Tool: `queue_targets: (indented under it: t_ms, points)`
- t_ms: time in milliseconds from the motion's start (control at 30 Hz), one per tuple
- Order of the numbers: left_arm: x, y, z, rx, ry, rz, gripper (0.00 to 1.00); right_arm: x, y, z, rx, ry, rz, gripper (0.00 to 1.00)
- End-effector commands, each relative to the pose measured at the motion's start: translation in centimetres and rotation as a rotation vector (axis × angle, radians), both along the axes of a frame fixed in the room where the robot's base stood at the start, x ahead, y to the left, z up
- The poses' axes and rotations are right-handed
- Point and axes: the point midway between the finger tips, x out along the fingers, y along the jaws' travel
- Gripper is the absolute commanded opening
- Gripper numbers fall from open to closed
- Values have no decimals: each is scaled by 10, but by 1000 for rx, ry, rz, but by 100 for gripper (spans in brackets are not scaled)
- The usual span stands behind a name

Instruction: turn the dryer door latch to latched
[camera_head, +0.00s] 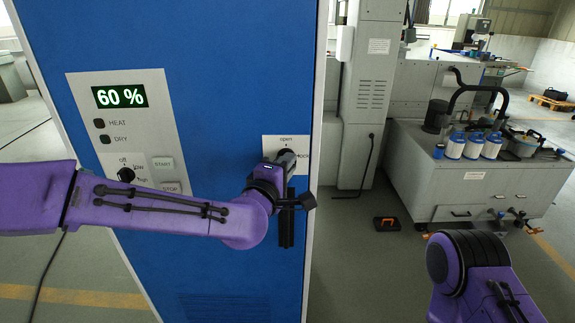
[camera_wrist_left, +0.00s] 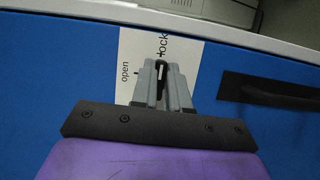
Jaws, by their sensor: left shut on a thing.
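The dryer door latch sits on a white plate marked "open" and "lock" (camera_head: 272,141) on the blue dryer door (camera_head: 235,70). In the left wrist view the latch (camera_wrist_left: 162,70) is a small dark knob with a white line, and the line runs along the direction of "lock" on the plate (camera_wrist_left: 132,52). My left gripper (camera_head: 287,158) is at the plate. In the left wrist view its fingers (camera_wrist_left: 163,83) are shut on the latch and hide part of it. My right arm shows at lower right in the head view; its gripper is out of view.
A black door handle (camera_head: 286,225) is just below the latch; it also shows in the left wrist view (camera_wrist_left: 265,90). A control panel (camera_head: 135,130) reads 60 %. A grey machine (camera_head: 480,180) with several white canisters stands at right.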

Motion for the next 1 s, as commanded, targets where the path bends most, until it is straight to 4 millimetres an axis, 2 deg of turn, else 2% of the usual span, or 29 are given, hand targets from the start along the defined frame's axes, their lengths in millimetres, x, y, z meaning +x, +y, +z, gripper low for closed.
queue_targets:
  t_ms: [67, 100, 167, 200, 533, 900, 1000]
  points:
    - [0, -1, -1, 4, -1, -2, 0, 0, 0, 0, 0, 0, 0, 0]
    - [0, -1, -1, 4, -1, -2, 18, 0, 0, 0, 0, 0, 0, 0]
    - [0, -1, -1, 4, -1, -2, 37, 0, 0, 0, 0, 0, 0, 0]
    - [0, 0, -1, 3, 0, -2, 40, 0, 0, 0, 0, 0, 0, 0]
    - [-6, 2, -2, 1, 0, -1, 40, 0, 0, -4, 0, 0, 0, 0]
    - [-81, 33, -2, 1, -2, -2, 40, 0, 0, -33, 0, 0, 0, 0]
    - [-92, 38, -1, 1, -2, -1, 40, 0, 0, -35, 0, 0, 0, 0]
